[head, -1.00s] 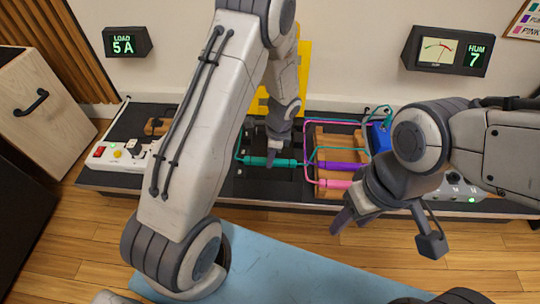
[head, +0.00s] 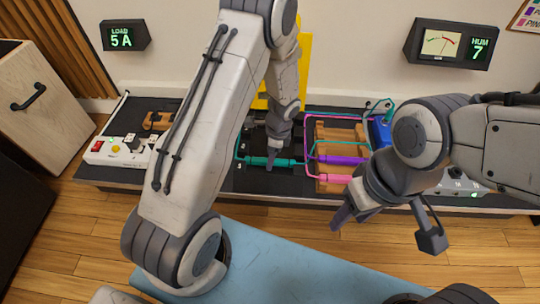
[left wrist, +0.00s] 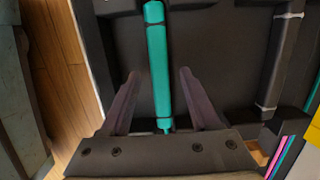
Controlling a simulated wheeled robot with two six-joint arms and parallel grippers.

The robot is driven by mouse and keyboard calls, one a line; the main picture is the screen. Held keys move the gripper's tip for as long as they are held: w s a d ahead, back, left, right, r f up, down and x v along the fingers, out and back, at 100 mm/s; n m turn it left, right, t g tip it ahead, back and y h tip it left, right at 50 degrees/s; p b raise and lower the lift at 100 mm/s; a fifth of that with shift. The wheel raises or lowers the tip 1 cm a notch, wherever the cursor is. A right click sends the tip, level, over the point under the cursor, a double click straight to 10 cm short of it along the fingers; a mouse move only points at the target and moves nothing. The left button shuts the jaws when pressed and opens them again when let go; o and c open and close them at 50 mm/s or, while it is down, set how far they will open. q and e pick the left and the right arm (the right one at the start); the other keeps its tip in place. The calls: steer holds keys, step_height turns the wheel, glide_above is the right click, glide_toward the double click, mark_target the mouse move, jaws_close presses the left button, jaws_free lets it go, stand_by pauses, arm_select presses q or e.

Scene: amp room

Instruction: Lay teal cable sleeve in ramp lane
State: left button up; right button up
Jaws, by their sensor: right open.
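The teal cable sleeve (head: 260,162) lies across a dark recessed bed (head: 262,183) in the middle of the long bench. My left gripper (head: 272,160) points down at it from above and hides part of it. In the left wrist view the teal sleeve (left wrist: 158,60) runs lengthwise between the two spread fingers of the left gripper (left wrist: 158,98), with gaps on both sides. I cannot tell how high the fingers are above the bed. My right gripper (head: 348,208) is open and empty in front of the bench, at lower right.
A purple sleeve (head: 340,160) and a pink sleeve (head: 334,178) lie on a wooden block (head: 328,133) right of the teal one. A blue box (head: 380,133) stands beyond. A white switch panel (head: 113,152) is at left. A blue surface (head: 275,255) lies in front.

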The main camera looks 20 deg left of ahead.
arm_select(q)
steer(key=shift+r, duration=0.1)
step_height(320, 180, up, 10)
steer(key=d+p, duration=0.1)
steer(key=p, duration=0.6)
steer(key=shift+w+d, duration=0.2)
steer(key=shift+d, duration=0.1)
steer(key=shift+r, duration=0.15)
